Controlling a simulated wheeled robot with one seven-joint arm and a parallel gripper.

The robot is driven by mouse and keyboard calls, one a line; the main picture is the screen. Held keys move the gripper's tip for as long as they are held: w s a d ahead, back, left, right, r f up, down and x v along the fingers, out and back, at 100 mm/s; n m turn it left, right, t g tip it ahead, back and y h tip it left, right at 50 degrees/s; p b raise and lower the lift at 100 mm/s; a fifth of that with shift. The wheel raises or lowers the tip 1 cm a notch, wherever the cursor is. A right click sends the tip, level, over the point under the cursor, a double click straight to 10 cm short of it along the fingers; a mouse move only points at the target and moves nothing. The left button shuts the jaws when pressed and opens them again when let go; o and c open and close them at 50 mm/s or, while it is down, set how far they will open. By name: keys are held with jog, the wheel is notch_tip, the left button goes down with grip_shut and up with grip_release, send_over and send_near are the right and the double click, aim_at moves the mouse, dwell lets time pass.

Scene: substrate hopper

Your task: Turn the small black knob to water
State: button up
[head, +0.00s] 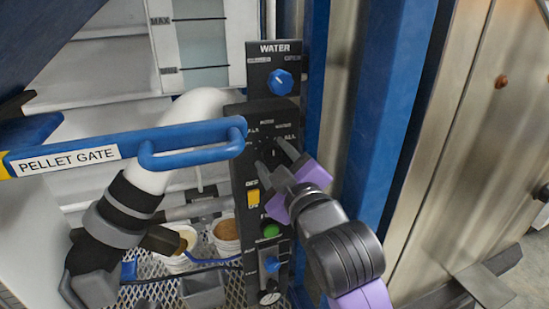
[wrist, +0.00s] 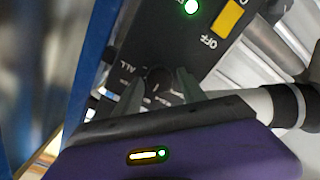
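The small black knob (wrist: 158,79) sits on a black panel, between my two fingertips in the wrist view. The word ALL is legible beside it; the other position labels are too small or partly covered, and I cannot tell where the knob points. My gripper (wrist: 160,82) has its fingers apart, one on each side of the knob, with what look like narrow gaps. In the head view my gripper (head: 274,158) is at the panel and largely hides the knob. A larger blue knob (head: 280,82) sits higher up, under the WATER sign (head: 274,48).
A blue pellet gate handle (head: 190,145) reaches across to the panel, just left of my gripper. Below are a yellow switch (head: 253,197), a green light (head: 271,230) and a lower blue knob (head: 271,264). A blue post (head: 385,100) stands close on the right.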

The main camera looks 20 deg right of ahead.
grip_shut()
jog(key=shift+m, duration=0.4)
jog(key=shift+m+p, duration=0.5)
jog(key=shift+m, duration=0.4)
jog(key=shift+m+p, duration=0.6)
jog(key=shift+m, duration=2)
jog(key=shift+o, duration=1.7)
grip_release()
